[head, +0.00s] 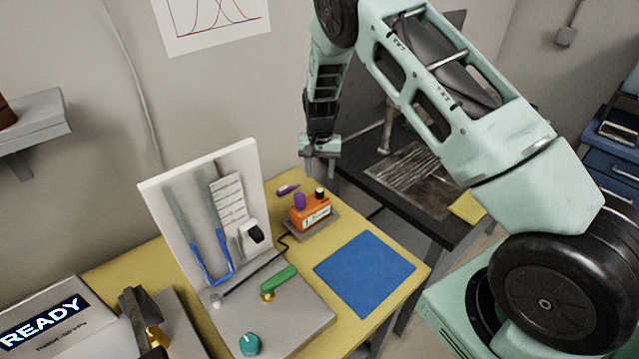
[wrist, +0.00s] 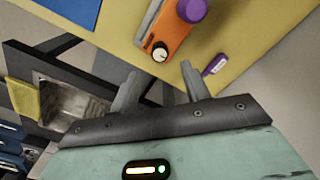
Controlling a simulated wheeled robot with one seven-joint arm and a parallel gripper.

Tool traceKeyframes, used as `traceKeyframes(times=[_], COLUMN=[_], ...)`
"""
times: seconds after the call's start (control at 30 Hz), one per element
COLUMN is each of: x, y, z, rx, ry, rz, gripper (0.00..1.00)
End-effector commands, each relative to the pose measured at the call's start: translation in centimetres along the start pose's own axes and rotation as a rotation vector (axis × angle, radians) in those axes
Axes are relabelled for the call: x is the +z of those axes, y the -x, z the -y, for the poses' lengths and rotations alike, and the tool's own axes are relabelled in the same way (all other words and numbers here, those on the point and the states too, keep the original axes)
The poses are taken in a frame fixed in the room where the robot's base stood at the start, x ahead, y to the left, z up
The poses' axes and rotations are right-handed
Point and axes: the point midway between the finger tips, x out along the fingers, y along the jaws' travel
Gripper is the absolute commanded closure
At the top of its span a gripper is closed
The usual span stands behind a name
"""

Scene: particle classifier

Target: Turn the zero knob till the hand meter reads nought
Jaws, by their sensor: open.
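The orange hand meter (head: 311,216) stands on a grey base on the yellow table in the head view. It has a pale display on its front, too small to read, with a purple part (head: 299,200) and a small black knob (head: 320,193) on top. In the wrist view the orange meter (wrist: 176,34) shows from above, with a round black-and-white knob (wrist: 160,52) at its near end. I cannot tell for certain which is the zero knob. My gripper (head: 321,172) is open and empty, above and behind the meter; in the wrist view its fingers (wrist: 160,74) are apart, short of the knob.
A small purple item (head: 287,189) lies behind the meter. A white upright board (head: 160,200) with a blue U-tube (head: 219,276) stands left. A green handle (head: 279,280) and teal knob (head: 249,344) are nearer. A blue mat (head: 365,271) lies right; a dark bench (head: 400,217) stands beyond.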

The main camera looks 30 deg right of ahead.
Motion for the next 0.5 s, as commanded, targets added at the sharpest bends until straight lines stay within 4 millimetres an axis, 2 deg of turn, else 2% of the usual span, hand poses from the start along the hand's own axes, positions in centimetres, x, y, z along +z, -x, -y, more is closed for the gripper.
traceKeyframes(times=[0.2, 0.33, 0.5], x=[0.1, 0.0, 0.1], y=[-4.0, -5.7, -6.9], z=[-0.1, 0.0, 0.0], rx=[0.002, 0.001, 0.0], ry=[-0.001, 0.0, 0.001], rz=[0.003, 0.001, 0.001], gripper=[0.53, 0.53, 0.53])
